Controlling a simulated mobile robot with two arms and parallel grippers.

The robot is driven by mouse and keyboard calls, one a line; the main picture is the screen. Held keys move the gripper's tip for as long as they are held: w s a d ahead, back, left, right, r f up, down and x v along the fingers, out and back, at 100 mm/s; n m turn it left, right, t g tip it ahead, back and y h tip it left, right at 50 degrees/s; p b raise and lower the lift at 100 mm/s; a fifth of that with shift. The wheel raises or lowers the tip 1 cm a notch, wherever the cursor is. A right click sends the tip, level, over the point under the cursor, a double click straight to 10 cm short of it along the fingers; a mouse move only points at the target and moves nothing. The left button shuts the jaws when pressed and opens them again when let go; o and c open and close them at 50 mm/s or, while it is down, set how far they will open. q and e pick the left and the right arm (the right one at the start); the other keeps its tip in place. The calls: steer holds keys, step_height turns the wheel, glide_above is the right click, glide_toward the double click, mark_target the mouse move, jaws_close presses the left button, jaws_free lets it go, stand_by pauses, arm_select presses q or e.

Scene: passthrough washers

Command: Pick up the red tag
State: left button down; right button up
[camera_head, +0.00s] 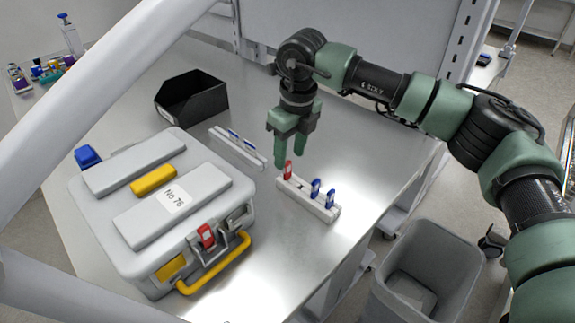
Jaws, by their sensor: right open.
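A small red tag (288,170) stands upright at the left end of a white rack (303,200) on the metal table. Two blue tags, one in the middle (315,188) and one at the right end (330,198), stand in the same rack. My right gripper (289,160) points down just above and around the top of the red tag, with its green fingers open. I cannot tell whether a finger touches the tag. Another red tag (206,236) is on the front latch of the grey case (125,222). My left gripper is not in view.
A black open bin (191,98) stands at the back. A grey waste bin (424,270) stands on the floor at right. The table (270,270) is bare in front of the rack.

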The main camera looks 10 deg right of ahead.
mark_target(288, 162)
steer(key=shift+s+a+f+p, duration=0.15)
steer(key=shift+f+p, duration=0.15)
steer(key=shift+f, duration=0.3)
steer(key=shift+s+a+f+p, duration=0.1)
steer(key=shift+f+p, duration=0.2)
steer(key=shift+f, duration=0.3)
steer(key=f, duration=0.2)
steer(key=shift+w+f, duration=0.3)
steer(key=shift+w, duration=0.05)
steer(key=c, duration=0.9)
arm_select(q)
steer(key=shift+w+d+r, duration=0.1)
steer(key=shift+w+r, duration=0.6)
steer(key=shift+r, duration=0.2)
arm_select(e)
jaws_close()
steer(key=shift+r, duration=0.1)
